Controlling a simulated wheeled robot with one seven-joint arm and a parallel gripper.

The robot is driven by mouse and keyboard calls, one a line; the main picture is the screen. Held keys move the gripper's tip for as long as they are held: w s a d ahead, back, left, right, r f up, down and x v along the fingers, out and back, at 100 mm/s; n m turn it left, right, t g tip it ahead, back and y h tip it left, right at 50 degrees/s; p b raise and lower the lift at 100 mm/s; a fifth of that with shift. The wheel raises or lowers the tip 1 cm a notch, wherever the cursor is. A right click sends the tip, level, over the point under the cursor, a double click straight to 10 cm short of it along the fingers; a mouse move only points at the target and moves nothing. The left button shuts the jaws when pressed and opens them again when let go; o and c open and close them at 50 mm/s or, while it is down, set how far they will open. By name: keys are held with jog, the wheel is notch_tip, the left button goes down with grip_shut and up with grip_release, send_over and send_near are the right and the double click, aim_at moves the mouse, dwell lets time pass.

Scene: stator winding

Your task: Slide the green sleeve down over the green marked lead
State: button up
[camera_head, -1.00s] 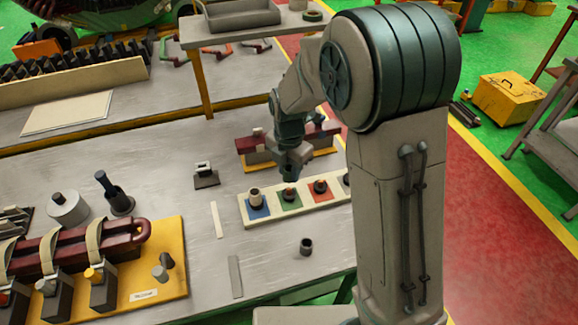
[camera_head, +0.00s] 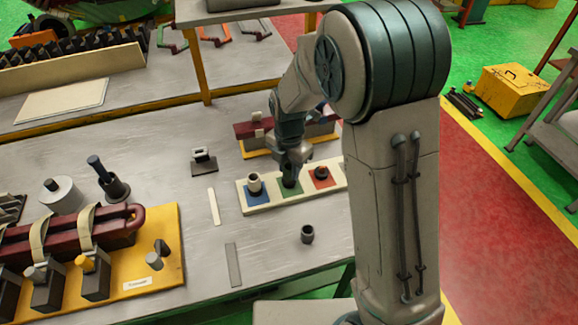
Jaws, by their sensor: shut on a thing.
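The pale sleeve rack (camera_head: 262,207) lies across the table, with a row of coloured squares. My gripper (camera_head: 290,178) points down over the green square (camera_head: 291,192), shut on the green sleeve, which is mostly hidden between the fingers. It appears still at rack level; whether it is lifted clear cannot be told. The dark red coil on a yellow base (camera_head: 252,130) stands behind the rack, partly hidden by my arm. A green mark on a lead cannot be made out.
A loose dark ring (camera_head: 307,234) stands in front. A larger coil fixture (camera_head: 140,270) fills the left front.

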jog(key=o, duration=1)
notch_tip(320, 180, up, 14)
jog(key=shift+f+b, duration=0.1)
jog(key=shift+b, duration=0.5)
